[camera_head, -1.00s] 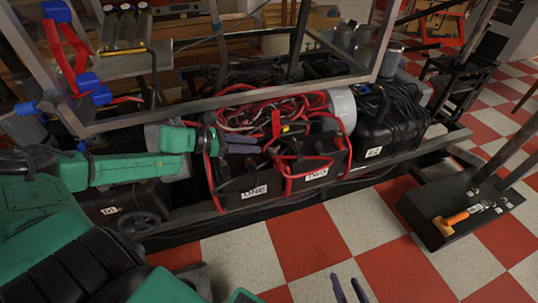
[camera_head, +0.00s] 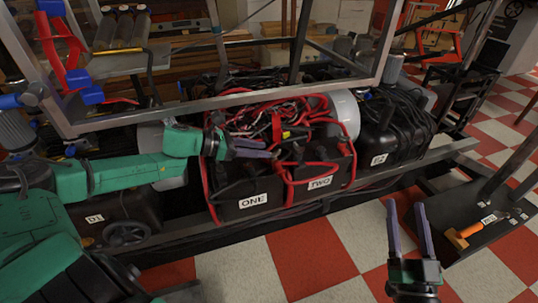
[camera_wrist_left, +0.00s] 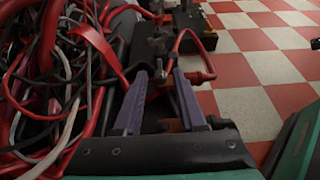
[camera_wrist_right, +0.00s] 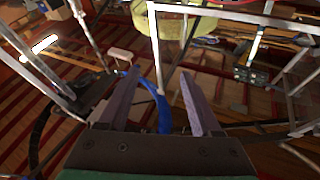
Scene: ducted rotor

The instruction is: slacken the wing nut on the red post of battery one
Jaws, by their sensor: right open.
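Battery one (camera_head: 235,212) is a black box with a white ONE label, under the frame. My left gripper (camera_head: 272,152) is above its top, pointing right. In the left wrist view the left fingers (camera_wrist_left: 160,75) are apart, with a dark post-like part between or just beyond their tips. I cannot tell whether they touch it. The wing nut and the red post cannot be clearly made out. A red cable (camera_wrist_left: 187,38) with a red end piece lies just right of the fingers. My right gripper (camera_head: 406,203) is open and empty over the checkered floor.
Battery two (camera_head: 322,197) stands right of battery one, with red cables looped over it. A tangle of cables (camera_wrist_left: 55,90) lies left of the left fingers. Metal frame bars (camera_head: 230,97) cross above. An orange-handled tool (camera_head: 465,234) lies on a dark platform.

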